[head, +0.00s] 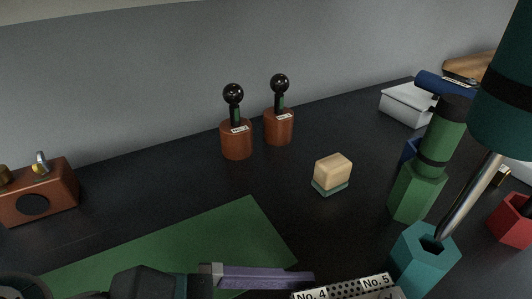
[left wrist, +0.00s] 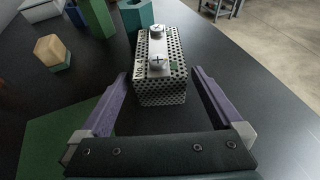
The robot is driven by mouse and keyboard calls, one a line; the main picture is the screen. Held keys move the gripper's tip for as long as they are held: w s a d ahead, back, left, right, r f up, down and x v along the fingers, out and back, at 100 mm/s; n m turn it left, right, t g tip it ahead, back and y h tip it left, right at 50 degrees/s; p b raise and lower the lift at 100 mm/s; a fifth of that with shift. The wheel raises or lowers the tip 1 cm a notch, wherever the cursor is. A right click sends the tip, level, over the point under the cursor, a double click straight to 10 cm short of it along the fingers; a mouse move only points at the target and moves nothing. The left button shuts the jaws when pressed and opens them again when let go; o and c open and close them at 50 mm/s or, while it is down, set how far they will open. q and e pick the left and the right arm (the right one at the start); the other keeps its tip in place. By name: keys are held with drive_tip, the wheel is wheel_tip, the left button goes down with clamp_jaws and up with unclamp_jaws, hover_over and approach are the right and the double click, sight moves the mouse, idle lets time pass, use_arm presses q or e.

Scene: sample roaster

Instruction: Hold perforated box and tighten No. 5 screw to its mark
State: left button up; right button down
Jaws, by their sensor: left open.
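The perforated box (left wrist: 160,94) is a pale block full of small holes. Its edge with the labels "No. 4" and "No. 5" (head: 349,285) shows at the bottom of the head view. In the left wrist view a near screw (left wrist: 158,62) and a far screw (left wrist: 156,30) sit on its top; their marks are too small to read. My left gripper (left wrist: 160,78) is open, with its purple fingers on either side of the box's near end, apart from it. A teal screwdriver (head: 503,115) slants down with its shaft at the teal hexagonal holder (head: 408,270). My right gripper is out of view.
A green screwdriver stands in a green holder (head: 412,194) behind the teal one. A red holder (head: 517,222) is at the right. A wood-and-teal block (head: 331,173), two brown pots (head: 237,142) with black knobs, and a green mat (head: 215,240) lie around open dark table.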

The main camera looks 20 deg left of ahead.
use_arm(q)
drive_tip(key=shift+x, duration=1.75)
clamp_jaws()
unclamp_jaws()
drive_tip(key=shift+r, duration=0.1)
drive_tip(key=shift+r+p, duration=0.25)
drive_tip(key=shift+p, duration=0.3)
drive_tip(key=shift+c, duration=0.2)
